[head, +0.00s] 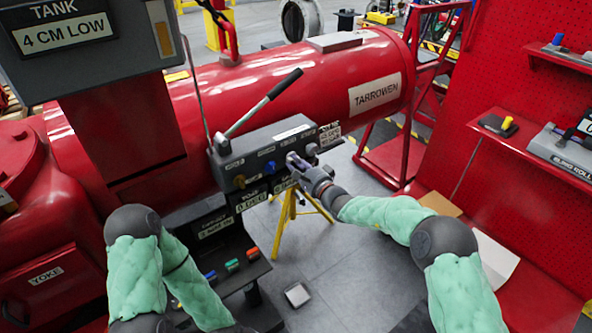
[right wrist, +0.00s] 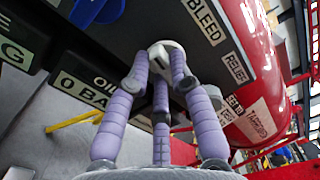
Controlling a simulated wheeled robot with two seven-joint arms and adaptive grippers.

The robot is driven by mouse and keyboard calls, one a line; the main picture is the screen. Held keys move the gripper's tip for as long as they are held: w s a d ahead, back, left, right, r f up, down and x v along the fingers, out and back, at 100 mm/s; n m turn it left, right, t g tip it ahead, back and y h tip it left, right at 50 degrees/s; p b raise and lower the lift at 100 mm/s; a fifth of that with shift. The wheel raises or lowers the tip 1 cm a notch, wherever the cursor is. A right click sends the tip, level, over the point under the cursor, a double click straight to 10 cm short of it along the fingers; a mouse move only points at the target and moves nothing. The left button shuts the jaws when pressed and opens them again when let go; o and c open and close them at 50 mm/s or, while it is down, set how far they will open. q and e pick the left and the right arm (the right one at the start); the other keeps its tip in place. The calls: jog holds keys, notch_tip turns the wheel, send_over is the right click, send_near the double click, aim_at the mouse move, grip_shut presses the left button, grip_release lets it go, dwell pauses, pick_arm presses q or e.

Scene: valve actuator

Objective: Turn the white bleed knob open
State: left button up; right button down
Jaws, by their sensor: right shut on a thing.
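The white bleed knob (right wrist: 158,50) is on the dark front of the grey control box (head: 228,161), below the BLEED label (right wrist: 203,20) in the right wrist view. My right gripper (head: 294,160) is shut on it, with purple padded fingers (right wrist: 152,78) closed around its sides. In the head view the fingers mostly cover the knob. The knob's marking is partly hidden, so its exact turn cannot be told. My left arm is bent at the lower left, and its gripper does not show.
A lever (head: 262,103) rises above the box. A yellow tripod (head: 290,210) stands below.

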jog(key=shift+f+n+b, duration=0.15)
jog(key=shift+n+b, duration=0.3)
jog(key=shift+n, duration=0.05)
jog(key=c, duration=1.1)
grip_release()
jog(key=shift+s+d, duration=0.1)
jog(key=v, duration=1.1)
jog(key=shift+s+d, duration=0.2)
jog(key=shift+s, duration=0.15)
